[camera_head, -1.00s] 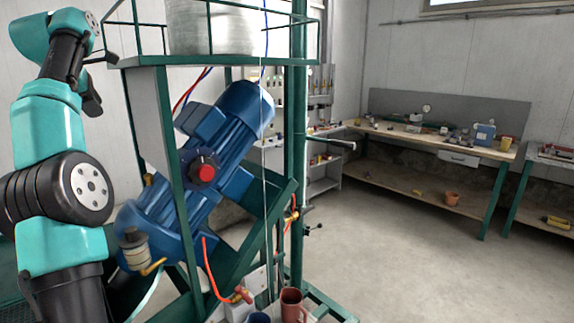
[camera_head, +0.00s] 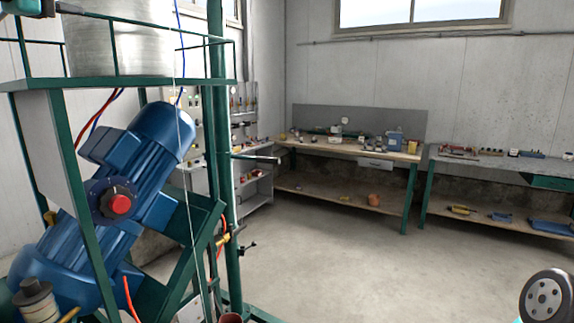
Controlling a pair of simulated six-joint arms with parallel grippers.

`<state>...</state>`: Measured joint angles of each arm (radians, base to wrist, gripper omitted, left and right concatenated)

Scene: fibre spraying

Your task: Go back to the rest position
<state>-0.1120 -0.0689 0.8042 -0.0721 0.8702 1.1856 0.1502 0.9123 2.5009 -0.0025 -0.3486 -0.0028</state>
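Neither gripper shows in the head view now. A black round joint with a grey cap and a bit of teal at the lower right corner is part of my own right arm. At the upper left corner a small dark piece shows, too little to tell what it is.
A workbench (camera_head: 350,149) with tools stands against the back wall, and a second bench (camera_head: 500,162) is at the right. An orange pot (camera_head: 374,200) sits on the lower shelf. A horizontal lever (camera_head: 255,159) sticks out from the frame. The concrete floor (camera_head: 340,265) in the middle is clear.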

